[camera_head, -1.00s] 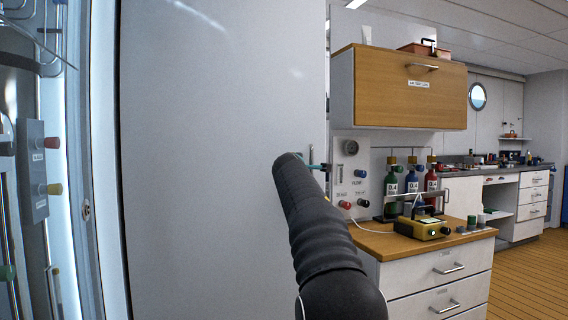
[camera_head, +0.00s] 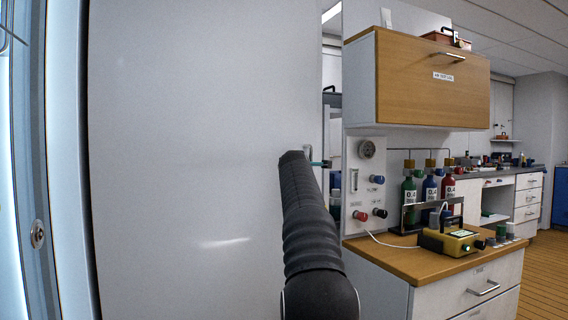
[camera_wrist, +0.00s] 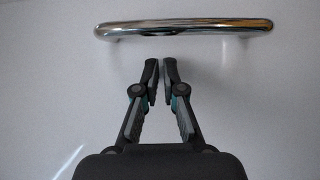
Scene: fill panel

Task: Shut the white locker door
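The white locker door (camera_head: 190,150) fills the left half of the head view as a broad flat panel. Its metal bar handle (camera_wrist: 185,27) lies across the top of the wrist view; a small part of it shows near the door's right edge in the head view. My gripper (camera_wrist: 161,68) is shut and empty, its fingertips together in front of the door face, just below the handle in the wrist view. I cannot tell whether the tips touch the door. In the head view my dark arm hides part of the door and most of the gripper.
A pale frame post with a round metal fitting (camera_head: 38,234) stands left of the door. To the right are a wooden wall cabinet (camera_head: 432,82), a valve panel (camera_head: 364,185), several bottles and a yellow device (camera_head: 450,241) on a drawer counter. Wooden floor is clear at far right.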

